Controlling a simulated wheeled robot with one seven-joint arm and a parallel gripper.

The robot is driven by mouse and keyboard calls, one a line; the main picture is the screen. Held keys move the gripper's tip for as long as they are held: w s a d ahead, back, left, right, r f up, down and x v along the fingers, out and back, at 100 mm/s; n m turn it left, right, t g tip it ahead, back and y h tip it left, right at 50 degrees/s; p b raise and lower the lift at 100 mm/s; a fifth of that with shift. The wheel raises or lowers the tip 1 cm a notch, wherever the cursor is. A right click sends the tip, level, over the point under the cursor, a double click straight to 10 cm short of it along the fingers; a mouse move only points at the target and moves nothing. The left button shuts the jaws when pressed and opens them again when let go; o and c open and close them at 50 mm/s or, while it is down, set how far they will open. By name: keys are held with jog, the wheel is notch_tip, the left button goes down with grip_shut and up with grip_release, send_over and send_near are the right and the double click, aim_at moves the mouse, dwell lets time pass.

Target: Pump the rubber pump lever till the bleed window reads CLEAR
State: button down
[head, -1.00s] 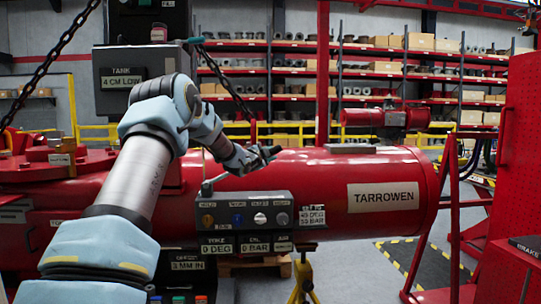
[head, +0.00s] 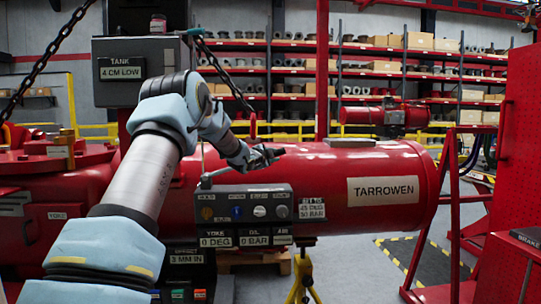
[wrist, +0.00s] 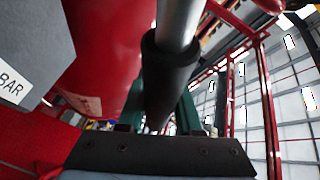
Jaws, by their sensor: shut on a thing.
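The pump lever shows in the wrist view as a bare metal rod with a black rubber sleeve (wrist: 168,75). My gripper (wrist: 160,118) has its green fingers on both sides of the sleeve and is shut on it. In the head view my gripper (head: 264,157) is in front of the red cylinder (head: 330,165), above the grey control panel (head: 243,208). The lever's grip is mostly hidden there by my gripper. I cannot make out a bleed window reading CLEAR. The panel plates read 0 DEG and 0 BAR.
A grey box with a TANK plate (head: 121,68) reading 4 CM LOW stands at the upper left, with chains beside it. A yellow stand (head: 303,277) is below the cylinder. A red frame (head: 455,215) stands at the right.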

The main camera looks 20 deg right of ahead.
jog(key=f+b, duration=0.1)
jog(key=f, duration=0.1)
jog(key=f+m+y+b, duration=0.1)
jog(key=f, duration=0.1)
jog(key=d+f+m, duration=0.1)
jog(key=f, duration=0.1)
jog(key=shift+s+g+b, duration=0.1)
jog(key=shift+g+b, duration=0.2)
jog(key=shift+b, duration=0.1)
jog(key=c, duration=0.6)
grip_release()
jog(key=shift+a, duration=0.1)
jog(key=b+v, duration=0.3)
jog(key=v, duration=0.7)
jog(key=shift+s+a+r, duration=0.15)
jog(key=shift+s+r, duration=0.1)
jog(key=shift+s, duration=0.05)
